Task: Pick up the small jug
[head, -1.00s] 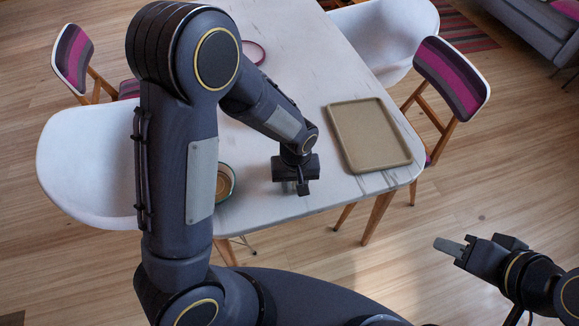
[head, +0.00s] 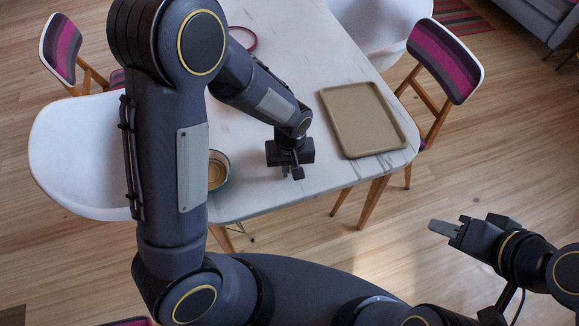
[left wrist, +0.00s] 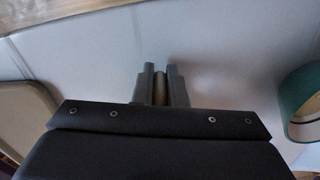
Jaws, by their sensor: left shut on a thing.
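My left gripper (head: 296,173) is low over the white table, between the tray and a green-rimmed bowl. In the left wrist view the left gripper (left wrist: 160,86) is shut on a narrow brownish thing (left wrist: 160,88), of which only a sliver shows between the fingers. I take it for the small jug, but its shape is hidden. In the head view my gripper and wrist hide it. I cannot tell whether it touches the table. My right gripper (head: 444,229) is off to the right above the floor, away from the table, and how far its fingers are apart is unclear.
A tan tray (head: 362,122) lies right of the left gripper; the green-rimmed bowl (head: 218,180) is to its left, partly behind my arm, and also in the left wrist view (left wrist: 298,105). A pink ring-like item (head: 246,38) lies farther back. Chairs surround the table (head: 335,65).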

